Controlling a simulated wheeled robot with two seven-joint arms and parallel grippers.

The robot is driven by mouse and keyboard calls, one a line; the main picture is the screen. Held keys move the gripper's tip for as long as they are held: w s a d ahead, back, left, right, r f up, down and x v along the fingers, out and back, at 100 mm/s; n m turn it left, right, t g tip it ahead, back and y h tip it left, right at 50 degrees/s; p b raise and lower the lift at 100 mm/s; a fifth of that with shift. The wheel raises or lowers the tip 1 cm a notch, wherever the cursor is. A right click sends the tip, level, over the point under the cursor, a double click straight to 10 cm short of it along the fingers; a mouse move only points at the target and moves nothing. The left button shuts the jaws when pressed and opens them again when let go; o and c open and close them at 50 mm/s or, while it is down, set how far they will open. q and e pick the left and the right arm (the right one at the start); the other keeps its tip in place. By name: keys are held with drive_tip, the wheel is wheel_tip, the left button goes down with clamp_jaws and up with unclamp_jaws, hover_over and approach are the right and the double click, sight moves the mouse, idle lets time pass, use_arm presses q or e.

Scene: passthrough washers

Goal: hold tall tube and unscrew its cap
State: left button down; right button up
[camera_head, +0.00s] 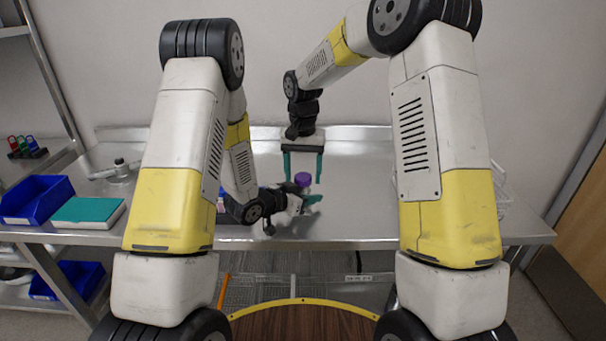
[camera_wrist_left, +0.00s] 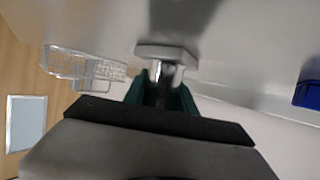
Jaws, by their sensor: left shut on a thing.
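The tall tube shows mainly as its purple cap (camera_head: 302,179) in the head view. My left gripper (camera_head: 310,199) lies sideways and low over the table, shut on the tube just below the cap. In the left wrist view the tube (camera_wrist_left: 161,84) is a clear, shiny stem between the green fingers, with a pale square foot (camera_wrist_left: 167,51) beyond them. Most of its body is hidden in the head view. My right gripper (camera_head: 303,178) points down, open, its teal fingers apart to the left and right of the cap. I cannot tell whether they touch it.
The steel table (camera_head: 350,170) is mostly clear behind and right of the grippers. A wire basket (camera_head: 502,190) stands at the right. Left are a blue bin (camera_head: 36,199), a teal-topped box (camera_head: 88,209), a grey device (camera_head: 117,171) and a small rack (camera_head: 28,150).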

drive_tip(key=shift+r, duration=2.3)
use_arm(q)
drive_tip(key=c, duration=0.9)
unclamp_jaws()
